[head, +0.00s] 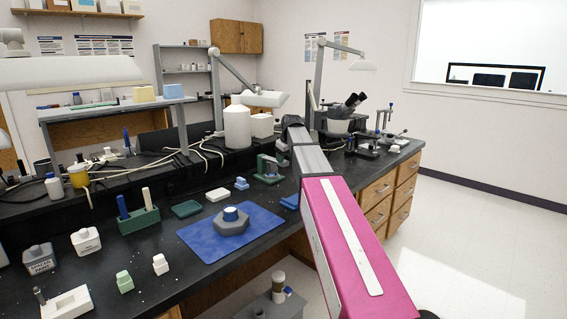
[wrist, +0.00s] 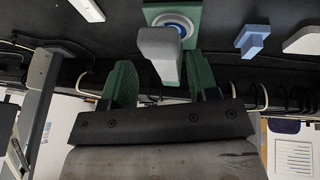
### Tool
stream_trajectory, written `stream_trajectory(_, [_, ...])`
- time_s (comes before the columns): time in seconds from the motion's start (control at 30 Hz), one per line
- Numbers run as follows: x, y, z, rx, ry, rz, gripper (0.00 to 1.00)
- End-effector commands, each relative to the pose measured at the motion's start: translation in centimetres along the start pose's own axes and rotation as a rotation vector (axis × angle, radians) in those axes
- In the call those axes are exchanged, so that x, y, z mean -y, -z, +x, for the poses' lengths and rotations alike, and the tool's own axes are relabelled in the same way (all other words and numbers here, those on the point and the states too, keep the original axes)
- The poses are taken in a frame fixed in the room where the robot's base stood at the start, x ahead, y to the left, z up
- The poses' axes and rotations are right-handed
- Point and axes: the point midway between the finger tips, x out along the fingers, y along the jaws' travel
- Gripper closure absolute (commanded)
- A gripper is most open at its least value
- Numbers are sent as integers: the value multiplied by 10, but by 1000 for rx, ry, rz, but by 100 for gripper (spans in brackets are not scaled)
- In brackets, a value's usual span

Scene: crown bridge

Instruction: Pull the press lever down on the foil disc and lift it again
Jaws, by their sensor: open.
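The small green press (head: 268,178) stands on the black bench beyond the blue mat, partly beside my arm in the head view. In the wrist view its green body (wrist: 192,12) shows at the top. A round blue and pale disc (wrist: 176,19), seemingly the foil disc, sits on it, partly covered. The grey press lever (wrist: 158,45) reaches toward my gripper (wrist: 159,72). My two green fingers are spread, one on each side of the lever's end, with gaps visible. Whether the lever lies fully between them in depth I cannot tell. My arm hides the gripper in the head view.
A green rack (head: 139,220), a green tray (head: 186,209) and a white block (head: 217,194) stand left of the press. A microscope (head: 345,118) stands farther back. Cables run behind the press.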

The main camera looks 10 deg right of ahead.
Motion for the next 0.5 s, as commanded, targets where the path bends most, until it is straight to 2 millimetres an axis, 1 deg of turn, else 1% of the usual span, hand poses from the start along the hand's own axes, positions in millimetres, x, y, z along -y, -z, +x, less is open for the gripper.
stream_trajectory(0.03, [0, 0, 10, 2, 1, 0, 46])
stream_trajectory(0.2, [0, 0, 28, 1, 0, 0, 46])
stream_trajectory(0.33, [0, 0, 36, 0, 0, 0, 46])
stream_trajectory(0.5, [0, 0, 37, 0, -1, 0, 46])
